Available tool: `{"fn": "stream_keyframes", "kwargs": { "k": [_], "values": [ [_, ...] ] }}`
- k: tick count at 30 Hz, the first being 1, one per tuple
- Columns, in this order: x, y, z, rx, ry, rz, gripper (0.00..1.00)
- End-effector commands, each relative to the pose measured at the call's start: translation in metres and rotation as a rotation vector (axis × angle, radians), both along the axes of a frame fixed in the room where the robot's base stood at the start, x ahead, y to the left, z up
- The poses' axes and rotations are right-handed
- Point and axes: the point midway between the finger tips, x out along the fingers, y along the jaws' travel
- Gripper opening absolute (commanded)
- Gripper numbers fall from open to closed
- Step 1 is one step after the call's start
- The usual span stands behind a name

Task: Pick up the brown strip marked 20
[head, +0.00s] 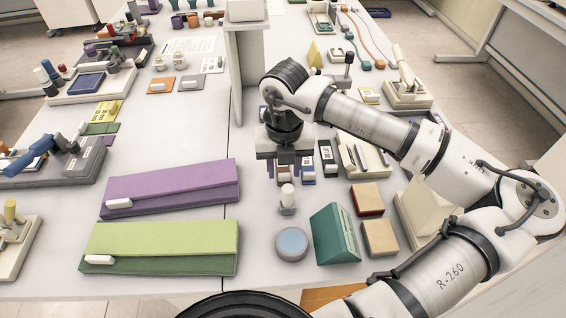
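My gripper (284,165) points down over the right half of the white table, just above a row of small labelled strips. Its wide palm hides part of that row. The fingertips are too small and overlapped to show whether they are apart. Beside and under it I see a purplish strip (284,175), a blue and white strip (308,170) and a black strip with a white label (327,158). I cannot make out a brown strip or the number 20; it may be hidden by the gripper or too small to read.
A small pale-topped stand (287,199), a round blue-topped tin (291,243), a green wedge (335,235) and two blocks (368,199) lie in front. A tray (362,156) is at right. An upright divider (246,75) stands behind. Purple (170,187) and green (160,246) wedges lie left.

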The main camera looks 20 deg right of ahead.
Motion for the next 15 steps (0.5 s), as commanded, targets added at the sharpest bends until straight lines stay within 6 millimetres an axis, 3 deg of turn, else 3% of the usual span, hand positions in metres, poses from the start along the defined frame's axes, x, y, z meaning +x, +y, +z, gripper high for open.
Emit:
{"fn": "stream_keyframes", "kwargs": {
  "k": [4, 11, 15],
  "values": [
    [-0.0002, 0.0000, -0.0116, 0.000, 0.000, 0.000, 0.39],
    [-0.0001, -0.0002, -0.0132, -0.001, -0.001, 0.000, 0.38],
    [-0.0001, -0.0002, -0.0131, 0.000, -0.001, 0.000, 0.19]
  ]
}}
